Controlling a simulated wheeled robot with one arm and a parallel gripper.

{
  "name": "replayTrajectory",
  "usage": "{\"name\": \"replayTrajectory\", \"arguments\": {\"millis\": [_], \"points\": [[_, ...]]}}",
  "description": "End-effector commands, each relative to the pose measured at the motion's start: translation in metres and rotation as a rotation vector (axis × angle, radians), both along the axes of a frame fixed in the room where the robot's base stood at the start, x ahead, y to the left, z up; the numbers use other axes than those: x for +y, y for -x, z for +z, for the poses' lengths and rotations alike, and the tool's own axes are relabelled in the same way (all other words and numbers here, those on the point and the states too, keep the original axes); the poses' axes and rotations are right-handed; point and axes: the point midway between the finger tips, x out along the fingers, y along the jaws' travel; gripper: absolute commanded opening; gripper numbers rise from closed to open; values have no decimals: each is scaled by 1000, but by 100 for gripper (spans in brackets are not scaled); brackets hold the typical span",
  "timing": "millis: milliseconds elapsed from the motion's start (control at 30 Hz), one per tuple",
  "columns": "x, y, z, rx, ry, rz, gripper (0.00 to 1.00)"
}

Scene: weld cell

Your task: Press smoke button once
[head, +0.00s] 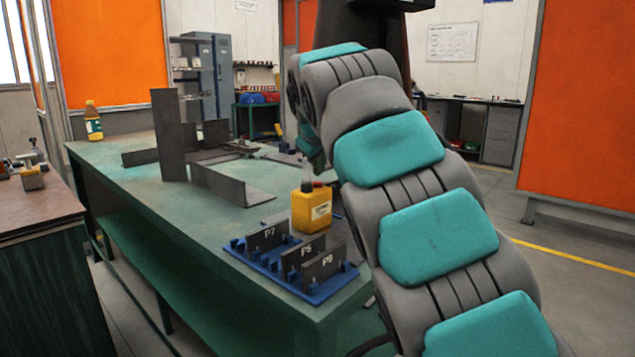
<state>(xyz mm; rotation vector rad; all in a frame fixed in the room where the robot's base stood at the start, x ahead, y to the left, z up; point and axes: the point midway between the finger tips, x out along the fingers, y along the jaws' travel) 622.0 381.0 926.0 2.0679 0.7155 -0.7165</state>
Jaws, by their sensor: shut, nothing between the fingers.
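I cannot make out a smoke button anywhere in the head view. My arm, in teal and grey segments, rises from the lower right and bends over toward the green workbench (125,190). Its far end drops behind its own upper links, just above and behind a yellow container (312,212) on the bench. My gripper cannot be made out; the arm hides that area. Whether anything is touched there cannot be seen.
On the bench stand dark steel plates (169,135), a blue rack (300,287) with plates marked P7, P5 and P6, and a yellow bottle (93,122). A brown-topped table (35,208) is at left. Orange screens (580,105) flank the cell. Floor at right is clear.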

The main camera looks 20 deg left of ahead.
Motion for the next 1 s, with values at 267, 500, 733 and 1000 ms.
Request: {"name": "replayTrajectory", "arguments": {"millis": [267, 500, 733, 1000], "points": [[0, 0, 16, 0, 0, 0, 0], [0, 0, 39, -1, 0, 0, 0], [0, 0, 53, -3, -1, 0, 0], [0, 0, 50, -1, 0, 0, 0]]}}
